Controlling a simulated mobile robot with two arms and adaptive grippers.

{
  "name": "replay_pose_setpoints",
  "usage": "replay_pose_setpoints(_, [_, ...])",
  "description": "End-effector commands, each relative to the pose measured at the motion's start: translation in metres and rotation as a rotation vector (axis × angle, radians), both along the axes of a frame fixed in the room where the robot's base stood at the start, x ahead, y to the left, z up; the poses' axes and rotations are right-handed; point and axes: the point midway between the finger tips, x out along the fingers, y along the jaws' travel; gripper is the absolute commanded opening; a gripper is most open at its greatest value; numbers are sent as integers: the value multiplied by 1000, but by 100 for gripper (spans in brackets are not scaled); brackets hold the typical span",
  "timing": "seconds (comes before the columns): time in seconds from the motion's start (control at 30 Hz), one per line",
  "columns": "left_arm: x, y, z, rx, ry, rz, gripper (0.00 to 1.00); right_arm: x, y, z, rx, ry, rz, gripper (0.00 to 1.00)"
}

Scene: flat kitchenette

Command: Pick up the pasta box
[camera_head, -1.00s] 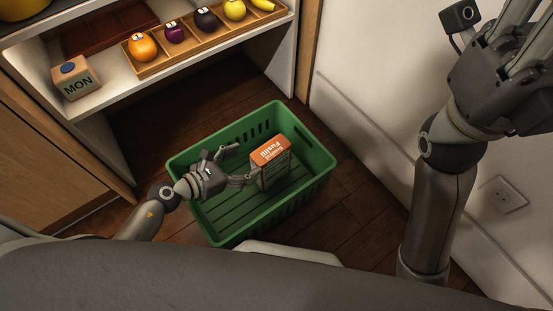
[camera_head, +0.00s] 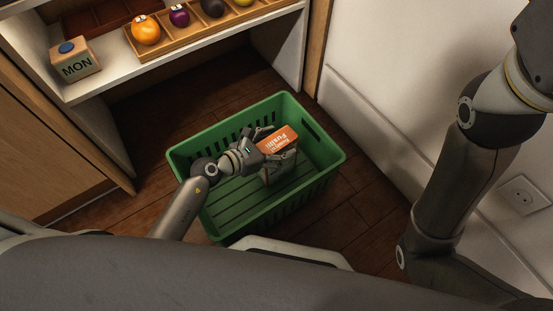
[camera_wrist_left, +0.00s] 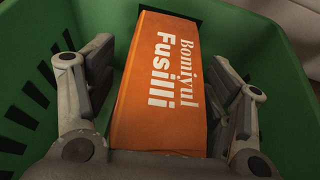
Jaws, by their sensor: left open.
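In the left wrist view the box (camera_wrist_left: 165,85) lies between the two open fingers of my left gripper (camera_wrist_left: 165,95), with one finger on each side. In the head view my left gripper (camera_head: 268,150) is inside the crate around the box, and part of the box is hidden by it. Whether the fingers touch the box is hard to tell. My right arm (camera_head: 450,165) shows at the right, but its gripper is out of view.
The crate's wall also shows in the left wrist view (camera_wrist_left: 285,60). A white wall (camera_head: 390,60) with a socket (camera_head: 523,194) stands at the right. Wooden floor surrounds the crate.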

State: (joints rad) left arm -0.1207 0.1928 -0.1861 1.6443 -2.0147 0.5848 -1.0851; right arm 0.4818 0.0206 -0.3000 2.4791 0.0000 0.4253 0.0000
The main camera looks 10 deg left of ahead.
Motion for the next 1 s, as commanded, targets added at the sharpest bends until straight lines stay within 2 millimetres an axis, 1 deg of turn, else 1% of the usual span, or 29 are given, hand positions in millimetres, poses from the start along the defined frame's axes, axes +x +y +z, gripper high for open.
replay_pose_setpoints(0.2, [0,0,0,0,0,0,75,0,0,1,0,-1,0,40])
replay_pose_setpoints(0.77, [0,0,0,0,0,0,3,0,0,1,0,-1,0,40])
replay_pose_setpoints(0.8, [0,0,0,0,0,0,0,0,0,1,0,-1,0,40])
replay_pose_setpoints(1.0, [1,0,2,-2,-4,1,0,0,0,1,0,-1,1,40])
